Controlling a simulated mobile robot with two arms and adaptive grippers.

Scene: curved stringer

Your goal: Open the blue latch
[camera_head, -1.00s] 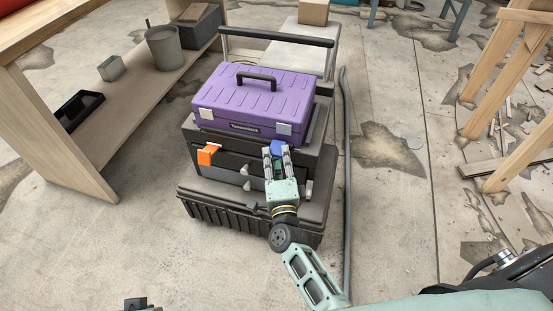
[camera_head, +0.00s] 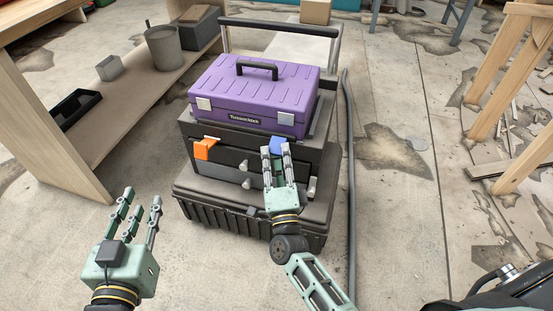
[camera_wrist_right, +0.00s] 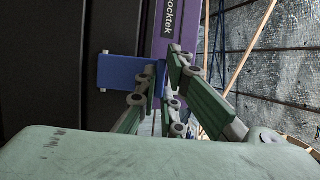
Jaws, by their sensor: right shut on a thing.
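The blue latch (camera_head: 278,144) is on the right part of the front of the black tool case (camera_head: 232,144). In the right wrist view the latch (camera_wrist_right: 122,70) is a flat blue flap beside the case's dark wall. My right gripper (camera_head: 275,151) reaches up to the latch from the front. Its fingers are shut on the latch's outer edge and hide part of it. My left gripper (camera_head: 140,203) is at the lower left, apart from the case, with its fingers spread and empty.
An orange latch (camera_head: 202,149) is on the left of the same case. A purple toolbox (camera_head: 250,92) lies on top, and a ribbed black box (camera_head: 225,211) is below. A wooden shelf (camera_head: 130,105) stands left. A grey pipe (camera_head: 350,200) runs along the right.

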